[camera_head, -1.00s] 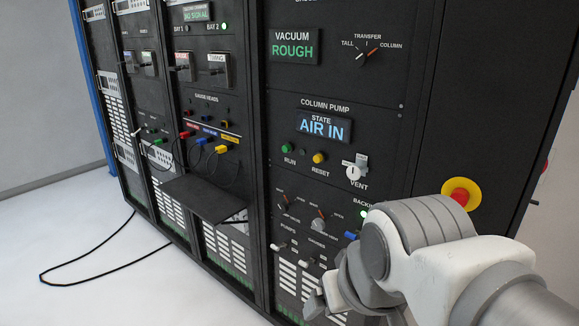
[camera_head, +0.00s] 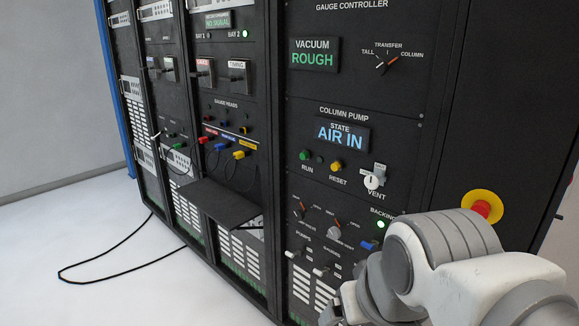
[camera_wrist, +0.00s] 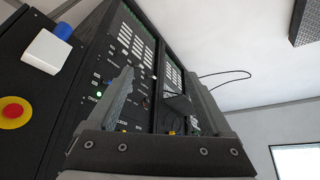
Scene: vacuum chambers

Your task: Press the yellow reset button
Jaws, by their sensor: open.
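The yellow reset button (camera_head: 337,166) is on the column pump panel in the head view, above the label RESET. It sits right of the green run button (camera_head: 305,155) and left of the vent valve (camera_head: 373,179). The display (camera_head: 341,135) above it reads AIR IN. My gripper (camera_wrist: 160,82) is open in the wrist view, with its two fingers apart and nothing seen between them. In the head view my arm is low at the right, below the reset button and clear of it. I cannot tell which small yellow spot in the wrist view is the button.
A red emergency stop (camera_head: 482,207) on a yellow base is at the right, just above my arm. A dark shelf (camera_head: 217,203) juts from the rack at left. Switches with white levers (camera_head: 293,253) are below the button. A black cable (camera_head: 110,268) lies on the floor.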

